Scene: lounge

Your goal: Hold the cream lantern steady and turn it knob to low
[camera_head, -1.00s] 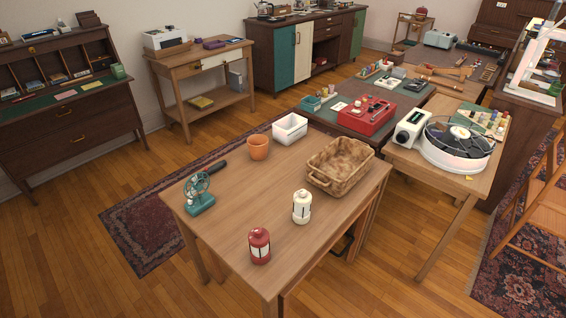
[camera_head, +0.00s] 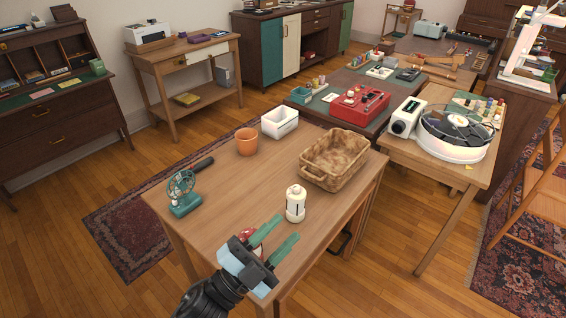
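The cream lantern (camera_head: 295,204) stands upright on the wooden table (camera_head: 225,205), near its front right side. Its knob is too small to make out. A red lantern (camera_head: 258,247) stands in front of it, mostly hidden behind my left gripper. My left gripper (camera_head: 290,233) is in the camera_head view at the table's front, with two green fingers spread apart and nothing seen between them. Its fingers reach toward the cream lantern and are apart from it. My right gripper is out of view.
On the same table are a wicker basket (camera_head: 333,172), a white bin (camera_head: 279,121), an orange pot (camera_head: 246,147), a dark-handled tool (camera_head: 204,164) and a small green fan (camera_head: 183,203). The table's middle is clear. A turntable (camera_head: 452,139) stands on the side table to the right.

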